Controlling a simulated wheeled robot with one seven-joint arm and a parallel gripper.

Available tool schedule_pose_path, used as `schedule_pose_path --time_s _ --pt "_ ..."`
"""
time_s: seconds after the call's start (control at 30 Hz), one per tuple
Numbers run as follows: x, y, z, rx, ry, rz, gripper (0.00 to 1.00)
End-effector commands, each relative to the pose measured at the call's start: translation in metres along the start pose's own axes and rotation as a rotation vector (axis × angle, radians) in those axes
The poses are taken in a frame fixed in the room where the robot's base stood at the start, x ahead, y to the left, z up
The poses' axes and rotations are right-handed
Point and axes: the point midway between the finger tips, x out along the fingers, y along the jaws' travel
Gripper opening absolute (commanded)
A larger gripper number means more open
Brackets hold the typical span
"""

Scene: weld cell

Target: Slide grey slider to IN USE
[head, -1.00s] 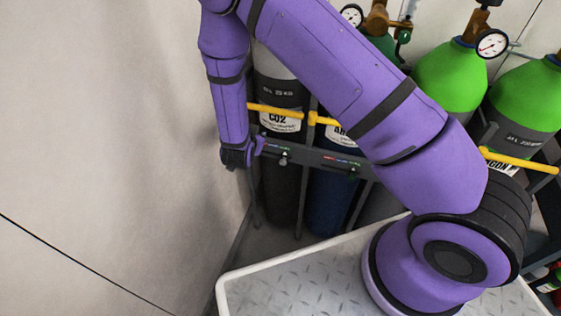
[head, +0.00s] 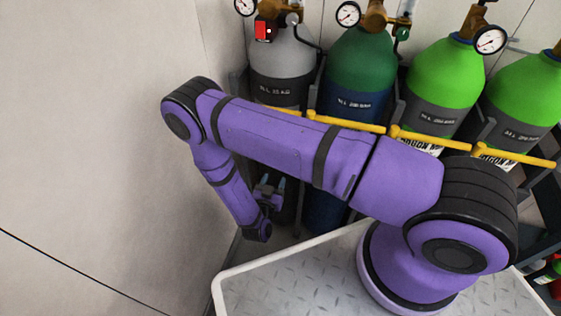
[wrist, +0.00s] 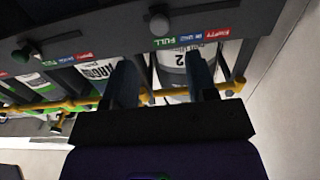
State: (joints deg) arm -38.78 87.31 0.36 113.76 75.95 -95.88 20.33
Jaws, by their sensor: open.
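The grey slider (wrist: 158,22) shows as a round knob on a dark rail (wrist: 110,32) in the wrist view. It sits beside the green FULL mark (wrist: 164,43). The blue IN USE mark (wrist: 188,38) and the red EMPTY mark (wrist: 217,32) lie to its right in that picture. My gripper (wrist: 163,76) is open and empty, its two fingers pointing towards the rail, apart from the knob. In the head view my gripper (head: 271,187) is low in front of the grey bottle, and my arm hides the rail and slider.
A second, darker knob (wrist: 25,52) with its own marks is on the rail's left in the wrist view. Yellow bars (head: 345,122) cross the gas bottles (head: 362,65). A pale wall (head: 90,130) stands close to my arm's left.

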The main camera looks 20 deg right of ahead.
Motion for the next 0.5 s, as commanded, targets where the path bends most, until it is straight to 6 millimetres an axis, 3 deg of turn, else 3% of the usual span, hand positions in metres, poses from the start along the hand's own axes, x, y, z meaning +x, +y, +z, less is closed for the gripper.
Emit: schedule_pose_path --time_s 0.3,0.5 --pt "0.056 0.0 0.0 0.002 0.0 0.002 0.52" --pt "0.082 0.0 0.0 0.001 -0.002 0.001 0.52"
